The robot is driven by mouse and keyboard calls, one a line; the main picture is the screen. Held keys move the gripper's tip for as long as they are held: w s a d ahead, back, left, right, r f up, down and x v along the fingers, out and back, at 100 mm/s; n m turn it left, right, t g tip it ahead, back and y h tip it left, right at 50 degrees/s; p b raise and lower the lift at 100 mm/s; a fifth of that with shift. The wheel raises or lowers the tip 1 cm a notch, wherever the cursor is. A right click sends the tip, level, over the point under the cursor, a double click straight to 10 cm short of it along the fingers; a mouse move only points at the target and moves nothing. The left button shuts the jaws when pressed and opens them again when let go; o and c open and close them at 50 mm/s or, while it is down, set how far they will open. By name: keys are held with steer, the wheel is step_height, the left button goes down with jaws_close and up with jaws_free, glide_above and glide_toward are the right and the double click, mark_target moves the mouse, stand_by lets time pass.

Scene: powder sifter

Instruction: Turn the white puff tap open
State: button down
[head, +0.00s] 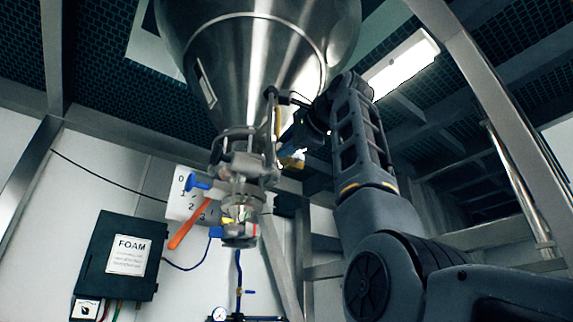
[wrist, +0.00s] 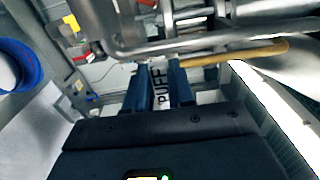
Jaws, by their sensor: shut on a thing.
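The white puff tap (wrist: 159,90) shows in the wrist view as a white handle lettered "PUFF" between my two blue fingers. My gripper (wrist: 157,76) is shut on this handle, with one finger on each side. In the head view my gripper (head: 290,142) is beside the valve pipework under the steel hopper, on its right side. The white handle cannot be made out clearly there. The tap's body and the handle's exact angle are partly hidden.
The steel hopper (head: 250,60) hangs above an outlet valve with an orange lever (head: 188,230) and a blue handle (head: 200,182). A yellow bar (wrist: 235,53) and steel pipes run close beyond my fingers. A dark FOAM box (head: 125,256) is on the left wall.

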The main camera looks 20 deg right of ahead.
steer(key=shift+a+f, duration=0.1)
steer(key=shift+f, duration=0.05)
stand_by(0.3)
steer(key=c, duration=1)
jaws_free()
steer(key=shift+o, duration=0.2)
steer(key=shift+s, duration=0.1)
steer(key=b+v, duration=0.2)
steer(key=v, duration=0.5)
steer(key=shift+s, duration=0.25)
